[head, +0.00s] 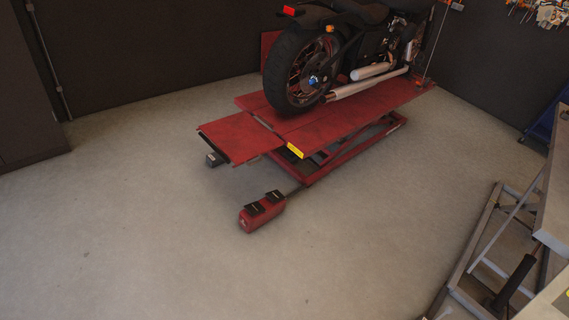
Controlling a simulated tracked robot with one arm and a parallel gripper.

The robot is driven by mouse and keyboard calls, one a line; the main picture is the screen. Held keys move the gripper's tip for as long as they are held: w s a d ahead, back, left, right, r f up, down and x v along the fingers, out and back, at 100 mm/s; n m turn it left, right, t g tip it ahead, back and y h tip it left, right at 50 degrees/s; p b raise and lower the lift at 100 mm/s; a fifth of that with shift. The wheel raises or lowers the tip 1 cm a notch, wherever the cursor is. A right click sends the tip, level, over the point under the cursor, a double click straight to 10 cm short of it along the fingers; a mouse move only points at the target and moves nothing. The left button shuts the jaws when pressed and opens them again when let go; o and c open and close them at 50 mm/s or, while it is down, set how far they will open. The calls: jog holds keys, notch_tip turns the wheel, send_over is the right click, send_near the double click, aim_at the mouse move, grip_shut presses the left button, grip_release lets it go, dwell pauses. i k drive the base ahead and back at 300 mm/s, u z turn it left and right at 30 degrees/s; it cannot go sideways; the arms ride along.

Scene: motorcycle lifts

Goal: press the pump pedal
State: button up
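A red pump unit (248,218) with two black pedals (265,203) on top sits on the floor in front of a red motorcycle lift (340,130). A thin dark line runs from it to the lift's base. A smaller dark block (214,159) sits by the lift's ramp (240,138), and I cannot tell what it is. A black motorcycle (335,55) stands on the slightly raised lift. My gripper does not show in the head view.
Grey concrete floor (130,230) is clear to the left of and in front of the pump unit. A grey metal lift frame (490,240) stands at the right edge. A dark cabinet (25,110) stands at the left, and dark walls close the back.

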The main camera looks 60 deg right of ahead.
aim_at(276, 196)
jog(key=z, duration=1.05)
jog(key=i, duration=2.75)
jog(key=z, duration=0.6)
